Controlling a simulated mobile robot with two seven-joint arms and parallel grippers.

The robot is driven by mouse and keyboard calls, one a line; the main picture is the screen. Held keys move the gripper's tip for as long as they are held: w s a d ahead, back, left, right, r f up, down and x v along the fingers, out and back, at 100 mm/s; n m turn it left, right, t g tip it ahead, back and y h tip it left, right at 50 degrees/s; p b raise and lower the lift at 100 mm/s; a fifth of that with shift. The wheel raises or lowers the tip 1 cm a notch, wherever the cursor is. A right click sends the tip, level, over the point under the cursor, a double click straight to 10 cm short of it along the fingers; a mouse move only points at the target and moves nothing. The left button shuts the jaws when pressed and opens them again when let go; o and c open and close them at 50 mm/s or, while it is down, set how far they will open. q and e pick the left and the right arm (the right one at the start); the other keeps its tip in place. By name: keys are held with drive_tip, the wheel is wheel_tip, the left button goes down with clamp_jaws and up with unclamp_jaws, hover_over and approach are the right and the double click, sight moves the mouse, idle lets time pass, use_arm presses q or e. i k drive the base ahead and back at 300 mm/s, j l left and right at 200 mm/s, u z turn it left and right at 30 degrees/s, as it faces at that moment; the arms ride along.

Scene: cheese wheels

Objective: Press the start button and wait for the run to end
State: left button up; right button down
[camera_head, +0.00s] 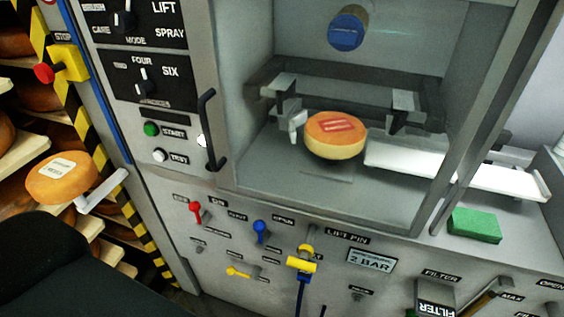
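The green start button (151,129), labelled START, is on the machine's left panel, just above a white button (160,155) labelled TEST. Nothing touches the start button, and it is fully visible. I cannot tell whether it is pressed in. A cheese wheel (334,146) with a red label sits inside the machine chamber, between two grey clamp-like parts. A dark rounded shape at the lower left looks like part of my own arm. Neither gripper can be made out in this view.
A black door handle (207,130) stands right of the buttons. Dials (141,82) are above them. A red stop button (44,73) on a yellow box and shelved cheese wheels (61,179) are at left. Below are valves and a 2 BAR display (370,260). A green sponge (474,225) lies right.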

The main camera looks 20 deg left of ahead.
sight(149, 130)
drive_tip(key=u, duration=1.65)
